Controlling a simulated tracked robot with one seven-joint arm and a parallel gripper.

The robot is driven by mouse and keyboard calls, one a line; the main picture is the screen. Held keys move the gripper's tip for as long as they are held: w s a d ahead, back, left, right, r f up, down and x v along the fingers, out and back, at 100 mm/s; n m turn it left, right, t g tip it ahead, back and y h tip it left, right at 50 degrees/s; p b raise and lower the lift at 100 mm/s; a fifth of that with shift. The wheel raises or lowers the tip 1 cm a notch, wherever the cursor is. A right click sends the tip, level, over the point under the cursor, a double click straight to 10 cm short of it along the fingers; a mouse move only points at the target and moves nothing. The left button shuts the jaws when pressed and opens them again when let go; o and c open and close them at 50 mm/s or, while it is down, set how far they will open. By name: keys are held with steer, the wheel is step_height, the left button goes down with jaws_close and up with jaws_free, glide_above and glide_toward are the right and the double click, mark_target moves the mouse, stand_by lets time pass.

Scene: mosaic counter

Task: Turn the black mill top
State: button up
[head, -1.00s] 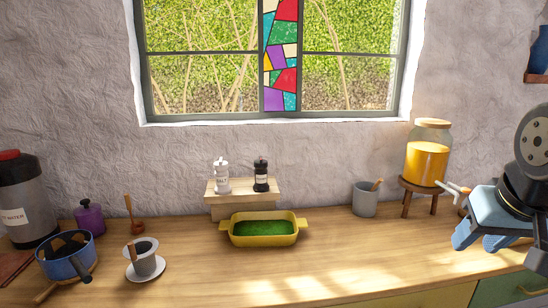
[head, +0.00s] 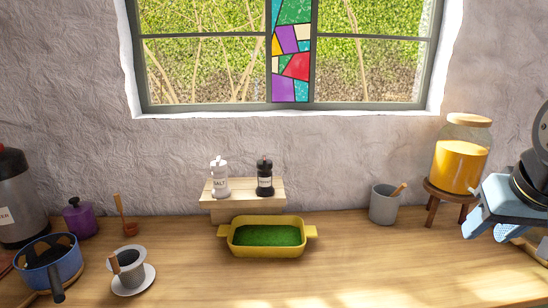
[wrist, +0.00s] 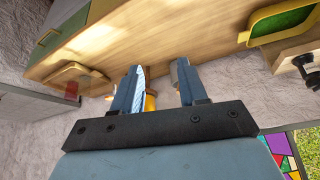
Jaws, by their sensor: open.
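The black mill (head: 265,177) stands upright on a small wooden stand (head: 218,204) against the wall, right of the white salt mill (head: 219,177). Its top is a dark knob, and a pale label is on its body. My gripper (head: 492,225) is at the far right of the head view, well apart from the mill, with blue fingers. In the wrist view my gripper (wrist: 158,72) is open with nothing held between its fingers. That view looks upside down, and the black mill (wrist: 305,68) shows at its right edge, partly cut off.
A yellow dish (head: 267,251) with a green inside is in front of the stand. A grey cup (head: 383,206) and an orange jar (head: 459,165) on a wooden stool stand between mill and gripper. A blue pot (head: 65,270) and a cup on a saucer (head: 135,283) are left.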

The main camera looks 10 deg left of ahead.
steer(key=shift+w+a, duration=0.2)
steer(key=shift+o, duration=0.2)
